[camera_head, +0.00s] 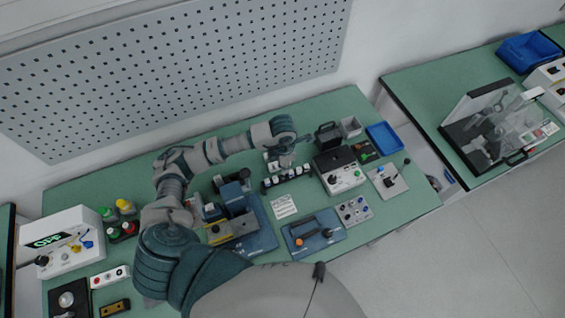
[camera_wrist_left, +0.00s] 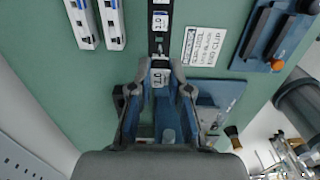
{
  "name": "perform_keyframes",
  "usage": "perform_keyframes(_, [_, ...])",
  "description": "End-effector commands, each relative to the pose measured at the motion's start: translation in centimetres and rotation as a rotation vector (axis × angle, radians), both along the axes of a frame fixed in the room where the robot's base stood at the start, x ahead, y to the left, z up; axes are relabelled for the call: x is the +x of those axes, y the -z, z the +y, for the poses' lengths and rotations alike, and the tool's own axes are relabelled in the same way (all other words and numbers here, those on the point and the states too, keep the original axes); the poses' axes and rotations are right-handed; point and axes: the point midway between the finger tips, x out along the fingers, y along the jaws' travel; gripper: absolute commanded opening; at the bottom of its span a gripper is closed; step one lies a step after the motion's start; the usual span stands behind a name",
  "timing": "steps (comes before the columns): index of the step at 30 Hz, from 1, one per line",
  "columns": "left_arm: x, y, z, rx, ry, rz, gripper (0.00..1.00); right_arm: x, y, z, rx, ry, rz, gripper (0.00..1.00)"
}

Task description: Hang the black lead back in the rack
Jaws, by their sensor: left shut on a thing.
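My left gripper (camera_head: 284,150) is over the back middle of the green bench, at the far end of a black strip (camera_head: 286,178) of small labelled blocks. In the left wrist view my gripper (camera_wrist_left: 165,76) is shut, with a white-labelled block (camera_wrist_left: 159,78) between its fingertips. I cannot tell whether that block is still seated in the strip. A black plug (camera_head: 41,260) with a dark cable sits at the white tester's left front; I cannot tell whether it is the black lead. No lead rack can be clearly made out. My right gripper is not in view.
The white tester (camera_head: 72,236) stands at the left. A black-and-white instrument (camera_head: 340,170) and a blue tray (camera_head: 384,138) are right of the gripper. A blue fixture (camera_head: 236,215) lies under my left arm. A perforated panel (camera_head: 180,70) is behind the bench.

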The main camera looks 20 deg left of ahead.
Motion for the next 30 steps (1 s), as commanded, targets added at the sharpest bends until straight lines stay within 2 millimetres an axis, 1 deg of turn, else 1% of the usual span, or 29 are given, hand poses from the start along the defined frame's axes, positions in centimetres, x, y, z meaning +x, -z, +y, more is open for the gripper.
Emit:
perform_keyframes(6, [0.0,2.0,0.3,-0.002,0.002,0.001,0.00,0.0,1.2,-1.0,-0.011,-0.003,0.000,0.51])
perform_keyframes(9, [0.0,1.6,0.3,-0.002,0.003,-0.001,0.00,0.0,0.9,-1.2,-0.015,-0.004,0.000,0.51])
perform_keyframes(16, [-0.1,2.0,0.5,-0.001,0.003,0.000,0.00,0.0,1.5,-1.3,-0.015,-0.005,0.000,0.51])
perform_keyframes(25, [-0.1,2.0,0.5,-0.001,0.004,-0.001,0.00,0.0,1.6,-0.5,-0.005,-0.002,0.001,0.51])
perform_keyframes(30, [-0.1,2.1,0.5,-0.001,0.004,0.000,0.00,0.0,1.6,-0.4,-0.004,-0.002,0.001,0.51])
